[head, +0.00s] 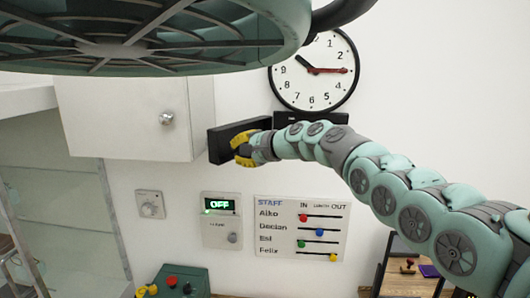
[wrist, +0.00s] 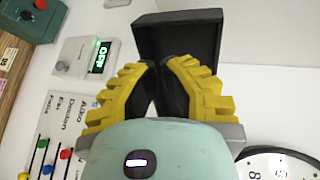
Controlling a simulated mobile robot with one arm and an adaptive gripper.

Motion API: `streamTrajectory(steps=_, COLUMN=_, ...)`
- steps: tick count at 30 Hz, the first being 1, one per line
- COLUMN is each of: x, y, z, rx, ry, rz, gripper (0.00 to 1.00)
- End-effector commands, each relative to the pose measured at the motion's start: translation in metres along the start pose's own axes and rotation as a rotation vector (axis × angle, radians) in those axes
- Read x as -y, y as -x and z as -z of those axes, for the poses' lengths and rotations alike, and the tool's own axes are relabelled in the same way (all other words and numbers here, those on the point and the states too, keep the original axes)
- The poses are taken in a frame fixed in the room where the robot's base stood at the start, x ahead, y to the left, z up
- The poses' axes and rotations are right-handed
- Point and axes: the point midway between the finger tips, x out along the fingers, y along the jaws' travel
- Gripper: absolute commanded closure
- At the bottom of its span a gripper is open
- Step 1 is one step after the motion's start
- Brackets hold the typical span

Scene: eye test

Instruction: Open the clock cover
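The round white clock (head: 313,72) with a black rim hangs on the wall. Part of it shows at the lower right of the wrist view (wrist: 275,166). A dark box-like panel (head: 222,146) stands out from the wall, lower left of the clock. In the wrist view this panel (wrist: 185,32) lies just beyond the fingers. I cannot tell if it is the clock cover. My gripper (head: 241,148) is at the panel's right end. Its yellow fingers (wrist: 160,66) converge with tips close together, overlapping the panel in view. Contact or grip cannot be told.
A dark strip (head: 285,118) sits under the clock, partly behind my arm. A white cabinet (head: 115,112) with a round knob is left of the panel. Below are an OFF display box (head: 221,226), a staff slider board (head: 265,244) and a green button box (head: 190,274).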

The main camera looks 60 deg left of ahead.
Motion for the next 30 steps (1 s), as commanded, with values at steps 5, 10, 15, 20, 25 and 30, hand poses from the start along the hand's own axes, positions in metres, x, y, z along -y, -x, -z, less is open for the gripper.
streamTrajectory(steps=5, x=-0.003, y=0.017, z=0.0, rx=-0.002, ry=0.002, rz=0.001, gripper=1.0)
streamTrajectory(steps=10, x=-0.003, y=0.031, z=-0.002, rx=0.007, ry=0.005, rz=0.006, gripper=1.0)
streamTrajectory(steps=15, x=-0.001, y=0.043, z=-0.003, rx=0.007, ry=0.006, rz=0.009, gripper=1.0)
streamTrajectory(steps=20, x=0.0, y=0.051, z=-0.004, rx=0.013, ry=0.009, rz=0.011, gripper=1.0)
streamTrajectory(steps=25, x=-0.001, y=0.061, z=-0.003, rx=0.009, ry=0.006, rz=0.008, gripper=1.0)
streamTrajectory(steps=30, x=-0.002, y=0.075, z=0.0, rx=-0.001, ry=0.004, rz=0.004, gripper=1.0)
